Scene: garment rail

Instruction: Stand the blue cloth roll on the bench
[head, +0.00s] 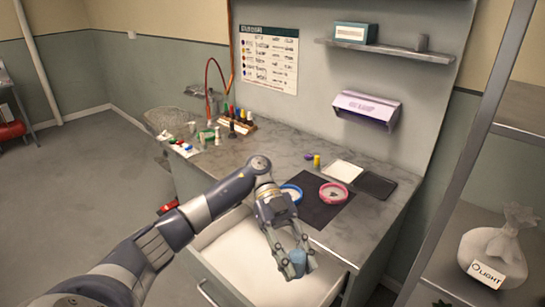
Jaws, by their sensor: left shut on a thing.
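My left gripper (297,266) reaches over the open drawer and points down. It is shut on a small blue roll (298,258), partly hidden between the fingers. The roll looks roughly upright, over the drawer's front right part; I cannot tell whether it touches the drawer floor. The bench (265,147) has a grey marbled top behind and above the drawer. My right gripper is not in view.
The drawer (232,240) is pulled out, with a pale inside. A black mat (318,212) holds a blue ring (292,192) and a pink ring (333,193). A white tray (342,171) and dark pad (375,184) lie behind. The bench's middle is clear.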

